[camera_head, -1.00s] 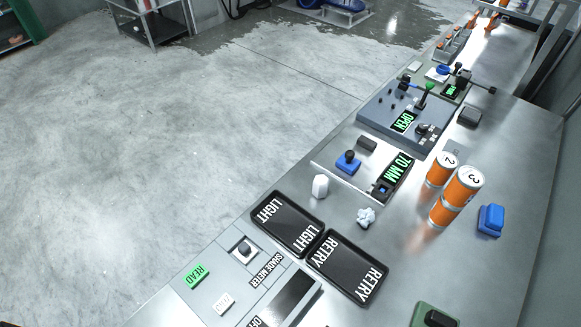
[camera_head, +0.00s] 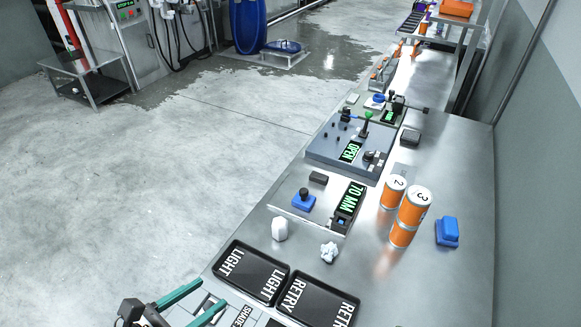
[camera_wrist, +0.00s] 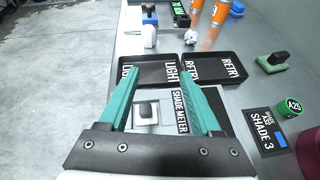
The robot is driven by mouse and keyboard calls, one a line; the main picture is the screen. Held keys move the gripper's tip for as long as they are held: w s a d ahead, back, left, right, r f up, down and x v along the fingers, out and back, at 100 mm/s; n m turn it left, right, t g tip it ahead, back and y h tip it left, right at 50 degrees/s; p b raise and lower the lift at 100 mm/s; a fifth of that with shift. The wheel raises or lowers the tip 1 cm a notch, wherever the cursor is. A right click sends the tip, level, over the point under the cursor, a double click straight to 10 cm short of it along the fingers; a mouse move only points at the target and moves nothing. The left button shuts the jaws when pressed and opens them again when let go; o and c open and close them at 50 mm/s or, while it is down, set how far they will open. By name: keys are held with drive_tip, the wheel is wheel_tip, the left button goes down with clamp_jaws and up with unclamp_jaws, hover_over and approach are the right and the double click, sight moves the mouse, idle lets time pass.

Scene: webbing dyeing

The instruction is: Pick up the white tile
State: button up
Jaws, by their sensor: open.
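The likeliest white tile (camera_wrist: 146,121) is a small pale square with a grey block on top. In the wrist view it sits on the grey panel by the SHADE METER label (camera_wrist: 180,110), between the lines of my fingers. My gripper (camera_wrist: 160,67) is open and empty, its two green fingers spread above the panel. In the head view my gripper (camera_head: 212,293) enters at the bottom left, and I cannot make out the tile there. A separate white upright block (camera_head: 280,229) stands behind the LIGHT tray.
Black LIGHT tray (camera_head: 222,277) and RETRY tray (camera_head: 290,314) lie ahead of my fingers. A crumpled white piece (camera_head: 329,252), orange cans (camera_head: 404,236) and a blue block (camera_head: 447,232) stand beyond. A green-capped item (camera_wrist: 290,106) and SHADE 3 plate (camera_wrist: 268,143) lie to the right.

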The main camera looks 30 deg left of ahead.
sight(208, 306)
drive_tip(key=s+f, duration=0.1)
drive_tip(key=f, duration=0.1)
drive_tip(key=s+a+f+n+y, duration=0.1)
drive_tip(key=f, duration=0.1)
drive_tip(key=s+a+f+n, duration=0.1)
drive_tip(key=f, duration=0.2)
drive_tip(key=shift+a+t+y, duration=0.1)
drive_tip(key=shift+t+y, duration=0.2)
drive_tip(key=x, duration=0.2)
drive_tip(key=f+x, duration=0.1)
drive_tip(key=x, duration=0.2)
drive_tip(key=shift+w, duration=0.1)
clamp_jaws()
